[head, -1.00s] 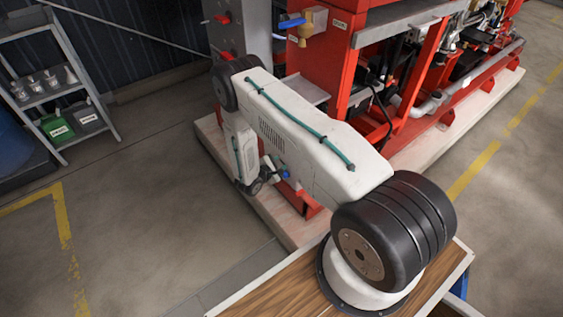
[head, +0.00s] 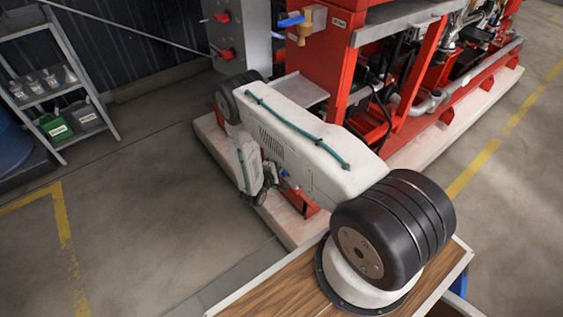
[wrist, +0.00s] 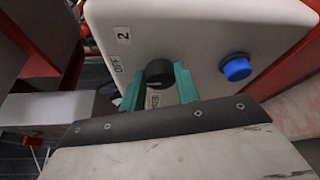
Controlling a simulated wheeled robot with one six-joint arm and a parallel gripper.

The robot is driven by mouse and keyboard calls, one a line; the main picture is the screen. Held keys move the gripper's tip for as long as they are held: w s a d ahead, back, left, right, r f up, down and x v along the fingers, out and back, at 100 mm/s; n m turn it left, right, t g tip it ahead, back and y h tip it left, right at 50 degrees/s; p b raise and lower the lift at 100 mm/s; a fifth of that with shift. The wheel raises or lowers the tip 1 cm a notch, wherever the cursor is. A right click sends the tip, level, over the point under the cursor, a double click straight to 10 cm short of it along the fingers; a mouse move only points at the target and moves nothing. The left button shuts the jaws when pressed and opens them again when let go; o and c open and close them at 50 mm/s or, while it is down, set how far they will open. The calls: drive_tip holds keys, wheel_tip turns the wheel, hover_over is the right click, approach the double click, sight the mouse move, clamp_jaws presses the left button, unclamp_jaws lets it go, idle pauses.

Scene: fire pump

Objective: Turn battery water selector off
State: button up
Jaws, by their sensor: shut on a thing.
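The battery water selector is a round black knob (wrist: 160,72) on a white panel (wrist: 195,35) in the wrist view. Labels "OFF" and "2" stand to its upper left, and another label is partly hidden between my fingers. My gripper (wrist: 160,88) has its teal fingers on both sides of the knob, shut on it. The knob's pointer direction cannot be made out. In the head view my arm hides the knob and most of the panel.
The red pump frame (head: 320,60) stands behind my arm, with a blue-handled valve (head: 292,20) above. A grey shelf (head: 60,85) stands far left. Floor at left is clear.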

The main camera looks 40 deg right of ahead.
idle(0.4)
drive_tip(key=o, duration=1)
drive_tip(key=shift+c, duration=0.2)
drive_tip(key=shift+a, duration=0.15)
drive_tip(key=v, duration=0.7)
drive_tip(key=shift+s+a, duration=0.2)
drive_tip(key=shift+a, duration=0.05)
